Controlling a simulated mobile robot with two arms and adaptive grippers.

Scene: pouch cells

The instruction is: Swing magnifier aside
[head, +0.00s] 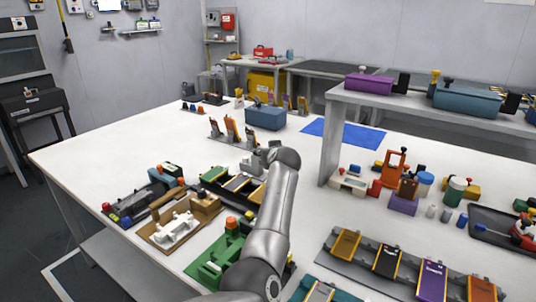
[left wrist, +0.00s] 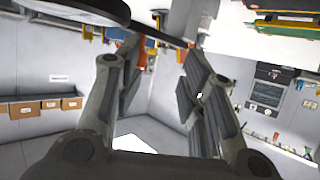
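In the left wrist view, a large dark round disc (left wrist: 85,9), which looks like the magnifier's head, is cut off by the top left edge. A thin dark bar (left wrist: 160,37) runs from it toward the fingertips. My left gripper (left wrist: 163,70) is open, its two padded fingers well apart, with nothing clearly held between them. I cannot tell whether a finger touches the bar. In the head view, my left gripper (head: 258,161) is mostly hidden behind my arm, over the middle of the white table (head: 130,146). I cannot make out the magnifier there. My right gripper is not in view.
Fixtures with a brown base (head: 205,208) and a green base (head: 203,270) stand close left of my arm. A blue box (head: 266,117) stands beyond it. A raised shelf (head: 400,106) and a row of coloured pouches (head: 388,261) are to the right. The table's left part is clear.

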